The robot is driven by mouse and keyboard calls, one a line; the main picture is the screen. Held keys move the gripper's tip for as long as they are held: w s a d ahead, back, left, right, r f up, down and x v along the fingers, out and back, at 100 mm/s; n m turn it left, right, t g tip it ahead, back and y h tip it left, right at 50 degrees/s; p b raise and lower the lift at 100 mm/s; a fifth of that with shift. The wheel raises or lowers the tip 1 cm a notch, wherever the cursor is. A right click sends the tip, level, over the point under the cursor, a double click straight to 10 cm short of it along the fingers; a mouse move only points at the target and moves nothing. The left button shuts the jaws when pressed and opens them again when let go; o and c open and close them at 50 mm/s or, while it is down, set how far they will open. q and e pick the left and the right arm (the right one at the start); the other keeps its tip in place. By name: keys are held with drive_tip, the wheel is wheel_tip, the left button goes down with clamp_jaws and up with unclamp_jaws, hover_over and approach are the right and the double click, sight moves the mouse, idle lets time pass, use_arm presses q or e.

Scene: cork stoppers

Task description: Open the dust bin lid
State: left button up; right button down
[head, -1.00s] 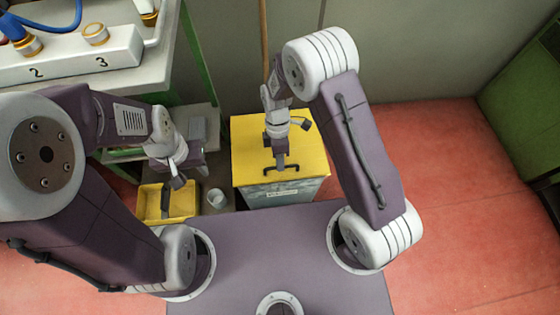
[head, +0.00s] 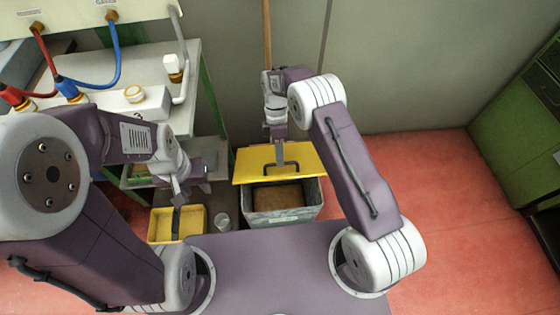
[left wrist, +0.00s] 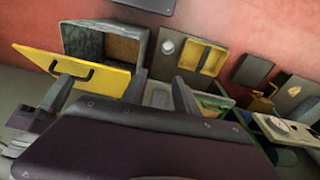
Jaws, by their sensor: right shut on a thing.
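The dust bin (head: 256,218) is a grey, worn box at the centre of the head view. Its yellow lid (head: 310,160) is raised at the front and tilted back, showing the brown inside. The left wrist view also shows the bin (left wrist: 72,40) with its lid (left wrist: 30,57) swung away from the mouth. My right gripper (head: 280,163) is shut on the lid's black handle (head: 295,166). My left gripper (head: 179,204) hangs above a yellow tray to the left of the bin. Its fingers (left wrist: 160,92) are apart and empty in the left wrist view.
The yellow tray (head: 155,223) and a small pale cup (head: 222,219) stand left of the bin. A bench (head: 150,65) with hoses is at the upper left. A wooden pole (head: 267,35) leans behind the bin. Red floor (head: 440,165) is open at right.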

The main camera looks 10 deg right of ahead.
idle(0.4)
use_arm(q)
drive_tip(key=c, duration=0.5)
drive_tip(key=shift+d+f+m, duration=0.2)
drive_tip(key=shift+d+m, duration=0.15)
drive_tip(key=shift+m, duration=0.55)
clamp_jaws()
drive_tip(key=m+t, duration=0.6)
drive_tip(key=m, duration=2.9)
approach(289, 175)
drive_tip(key=w+f, duration=0.4)
drive_tip(key=w, duration=0.1)
drive_tip(key=shift+w+d+f, duration=0.1)
drive_tip(key=shift+w+f, duration=0.2)
drive_tip(key=shift+w, duration=0.05)
